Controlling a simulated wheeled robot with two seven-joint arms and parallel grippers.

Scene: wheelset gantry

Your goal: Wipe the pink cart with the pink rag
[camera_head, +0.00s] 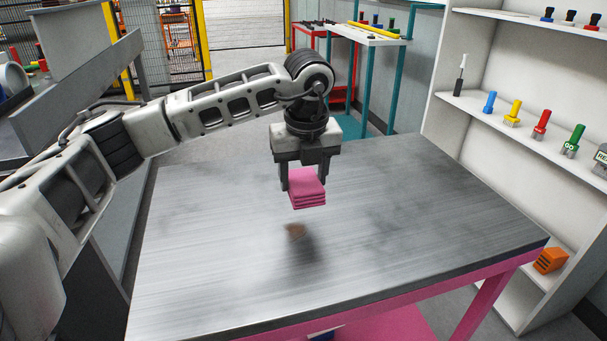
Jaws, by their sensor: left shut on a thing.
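The pink cart (400,227) fills the middle of the head view, with a grey metal top and a pink frame. A small brown mark (295,230) shows on its top, near a dark shadow. The pink rag (308,190) is a folded, layered block. My left gripper (303,178) points down and is shut on the rag, holding it above the cart top, apart from the surface. The arm comes in from the left. My right gripper is not in view.
White shelves (470,110) with coloured brushes stand at the right, with an orange block (550,261) lower down. A teal-framed table (363,37) and a red cart stand behind. A grey metal structure is at the left. The rest of the cart top is clear.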

